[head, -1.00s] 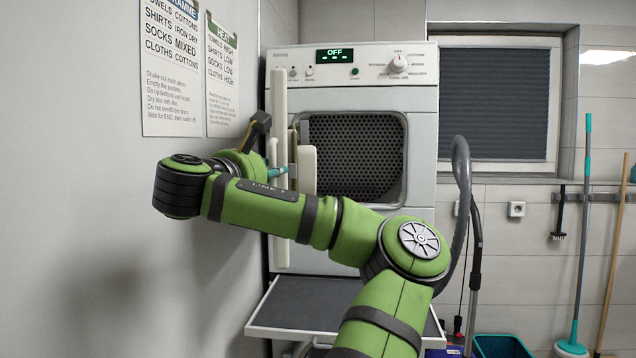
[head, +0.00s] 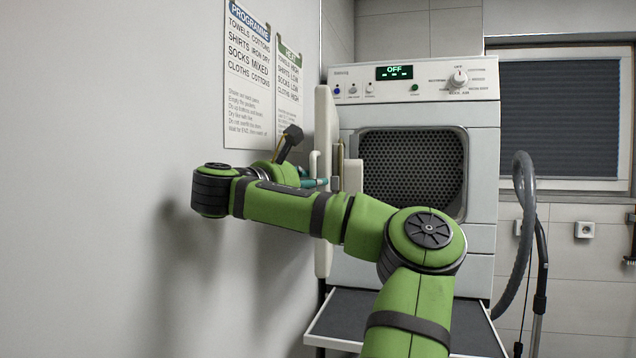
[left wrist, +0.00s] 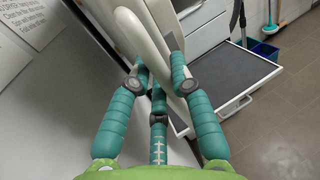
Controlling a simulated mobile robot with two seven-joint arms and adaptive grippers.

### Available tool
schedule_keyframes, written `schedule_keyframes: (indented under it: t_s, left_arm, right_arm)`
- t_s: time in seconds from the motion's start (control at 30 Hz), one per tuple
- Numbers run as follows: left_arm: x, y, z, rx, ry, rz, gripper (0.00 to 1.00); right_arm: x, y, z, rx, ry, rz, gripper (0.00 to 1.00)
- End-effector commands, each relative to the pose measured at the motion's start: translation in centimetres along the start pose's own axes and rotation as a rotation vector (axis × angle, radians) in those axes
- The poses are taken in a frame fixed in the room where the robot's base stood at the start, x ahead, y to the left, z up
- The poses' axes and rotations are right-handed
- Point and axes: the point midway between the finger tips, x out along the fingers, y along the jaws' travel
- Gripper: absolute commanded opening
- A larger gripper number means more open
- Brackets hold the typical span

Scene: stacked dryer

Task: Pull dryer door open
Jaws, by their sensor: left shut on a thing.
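The white dryer (head: 480,150) stands against the back wall with its dark perforated drum opening (head: 412,165) uncovered. Its door (head: 324,110) stands swung out at the left and shows nearly edge-on. A pale block (head: 352,176) shows between the door and the drum opening. My left gripper (head: 316,183) reaches the door from the left. In the left wrist view my teal fingers (left wrist: 160,84) are on both sides of the white curved door handle (left wrist: 146,45) and shut on it. The exact finger contact is partly hidden. My right gripper is in neither view.
The left wall (head: 120,180) with two posters runs close beside my left arm. A grey pull-out shelf (head: 345,312) sticks out below the drum opening. A grey hose (head: 525,220) hangs at the dryer's right. Open floor shows in the left wrist view (left wrist: 270,120).

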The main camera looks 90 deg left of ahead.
Motion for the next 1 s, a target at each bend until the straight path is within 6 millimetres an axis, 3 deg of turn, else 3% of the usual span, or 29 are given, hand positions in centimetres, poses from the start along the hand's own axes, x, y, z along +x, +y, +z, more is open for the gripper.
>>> schedule_keyframes:
  t_s: [0.03,0.07,0.1,0.47,1.0]
  left_arm:
    - [0.1,-0.2,0.7,0.009,-0.012,0.000,0.00]
    - [0.1,-0.2,0.7,0.009,-0.012,-0.001,0.29]
    - [0.1,-0.2,0.7,0.010,-0.012,-0.001,0.32]
    - [-0.2,-0.1,0.4,0.004,-0.009,0.000,0.32]
    - [-7.2,-0.3,0.7,0.009,-0.014,-0.001,0.32]
  right_arm:
    - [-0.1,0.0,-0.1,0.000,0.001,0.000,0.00]
    - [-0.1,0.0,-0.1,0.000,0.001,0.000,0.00]
    - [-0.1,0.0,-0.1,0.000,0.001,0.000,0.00]
    - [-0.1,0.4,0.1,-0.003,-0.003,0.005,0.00]
    - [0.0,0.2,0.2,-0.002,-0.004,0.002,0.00]
